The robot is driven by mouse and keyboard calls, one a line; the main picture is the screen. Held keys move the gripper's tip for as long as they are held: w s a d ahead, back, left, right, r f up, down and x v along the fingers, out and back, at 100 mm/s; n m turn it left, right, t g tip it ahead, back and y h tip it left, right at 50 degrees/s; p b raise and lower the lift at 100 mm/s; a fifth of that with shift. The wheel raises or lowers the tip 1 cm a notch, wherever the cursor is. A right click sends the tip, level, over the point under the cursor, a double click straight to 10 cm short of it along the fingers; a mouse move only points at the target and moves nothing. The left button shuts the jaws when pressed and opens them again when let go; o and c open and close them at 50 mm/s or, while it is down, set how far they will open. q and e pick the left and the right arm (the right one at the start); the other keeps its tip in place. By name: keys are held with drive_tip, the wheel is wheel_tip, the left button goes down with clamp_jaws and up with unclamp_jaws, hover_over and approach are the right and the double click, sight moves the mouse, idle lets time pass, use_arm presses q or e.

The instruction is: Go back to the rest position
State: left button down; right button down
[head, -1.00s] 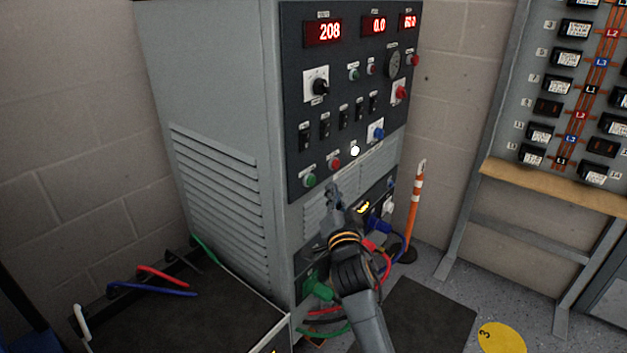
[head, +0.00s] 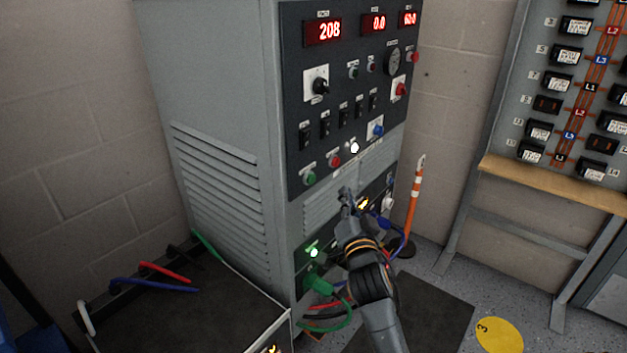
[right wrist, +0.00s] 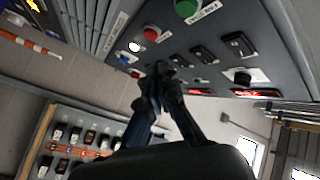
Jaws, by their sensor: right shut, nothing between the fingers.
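My right gripper (head: 346,201) is in front of the lower front of the grey power cabinet (head: 215,90), below its dark control panel (head: 345,120). Its fingers are closed together with nothing between them. In the right wrist view the closed fingertips (right wrist: 157,75) show below the tilted panel with its green button (right wrist: 186,8) and red button (right wrist: 151,33). Whether the gripper touches the cabinet cannot be told for certain; it looks apart. My left gripper is not in view.
A dark-topped cart (head: 200,310) with red and blue leads stands at the lower left. Green, red and black cables hang at the cabinet's base. An orange and white post (head: 415,200) stands to the right, beyond it a breaker rack (head: 500,165). A yellow floor disc (head: 499,335) marks open floor.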

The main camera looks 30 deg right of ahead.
idle(0.3)
